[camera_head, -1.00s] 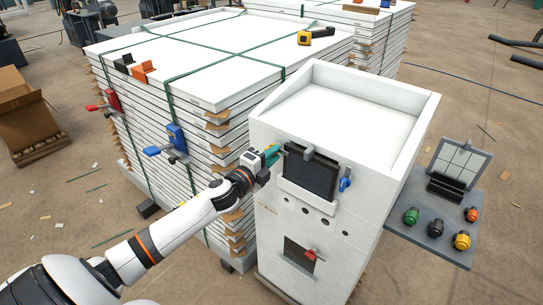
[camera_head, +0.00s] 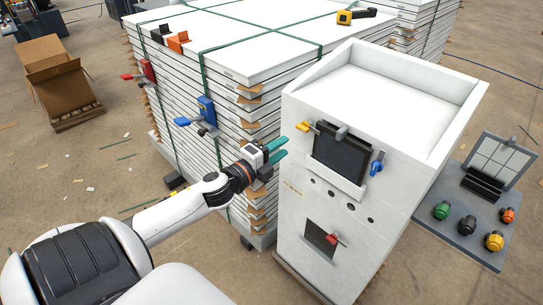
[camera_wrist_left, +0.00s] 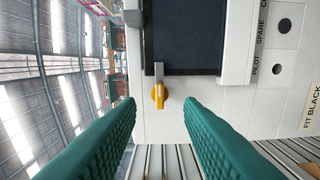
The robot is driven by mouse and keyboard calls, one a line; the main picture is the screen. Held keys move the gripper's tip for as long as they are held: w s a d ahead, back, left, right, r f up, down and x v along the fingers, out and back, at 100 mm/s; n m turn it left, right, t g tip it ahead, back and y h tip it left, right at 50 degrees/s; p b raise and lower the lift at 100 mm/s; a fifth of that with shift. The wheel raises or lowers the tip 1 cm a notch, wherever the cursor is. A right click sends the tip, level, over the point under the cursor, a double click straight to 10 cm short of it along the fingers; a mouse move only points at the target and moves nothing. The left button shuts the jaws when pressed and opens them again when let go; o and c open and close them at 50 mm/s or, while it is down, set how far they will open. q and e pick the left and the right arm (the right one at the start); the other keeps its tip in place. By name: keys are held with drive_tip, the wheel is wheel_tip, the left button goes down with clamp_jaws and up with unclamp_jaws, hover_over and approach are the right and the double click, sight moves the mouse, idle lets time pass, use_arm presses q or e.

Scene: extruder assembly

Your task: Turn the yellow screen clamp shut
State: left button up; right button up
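The yellow screen clamp (camera_head: 303,126) is at the upper left edge of the dark screen (camera_head: 340,156) on the white machine (camera_head: 296,215). Its handle points left, away from the screen. In the left wrist view the clamp (camera_wrist_left: 159,96) shows between and beyond the fingertips, with its grey arm at the edge of the screen (camera_wrist_left: 184,35). My left gripper (camera_head: 276,150) is open and empty, with teal fingers apart, below and left of the clamp and not touching it. My right gripper is in neither view.
A blue clamp (camera_head: 377,167) is at the screen's right side. A red handle (camera_head: 334,239) is at the lower opening. A stack of white panels (camera_head: 233,66) stands close on the left.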

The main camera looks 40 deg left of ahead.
use_arm(q)
drive_tip(key=shift+s+a, duration=0.1)
drive_tip(key=shift+s, duration=1.2)
drive_tip(key=shift+f, duration=0.1)
drive_tip(key=s+a+f+n+g+y, duration=0.2)
drive_tip(key=a+f+n, duration=0.1)
drive_tip(key=f, duration=0.8)
drive_tip(key=s+a+f+n+g+y, duration=0.1)
drive_tip(key=a+f+n+g+y, duration=0.2)
drive_tip(key=f, duration=0.8)
drive_tip(key=s+d+f+n+g+h, duration=0.1)
drive_tip(key=s+f+n+g, duration=0.15)
drive_tip(key=s+f, duration=0.4)
drive_tip(key=s+d+f+n+g, duration=0.1)
drive_tip(key=s+f+n, duration=0.2)
drive_tip(key=f, duration=0.7)
drive_tip(key=s+d+f+n+g, duration=0.1)
drive_tip(key=s+d+f+g, duration=0.1)
drive_tip(key=s+d+f, duration=0.4)
drive_tip(key=s+d+f+n+g+h, duration=0.1)
drive_tip(key=s+d+f, duration=0.4)
drive_tip(key=s, duration=0.7)
drive_tip(key=s+d+f+n+g+h, duration=0.1)
drive_tip(key=s+d+f+n+g, duration=0.2)
drive_tip(key=s+f, duration=0.6)
drive_tip(key=d+g, duration=0.2)
drive_tip(key=d, duration=0.1)
drive_tip(key=shift+s+d, duration=0.15)
drive_tip(key=shift+d, duration=0.2)
drive_tip(key=shift+g, duration=0.25)
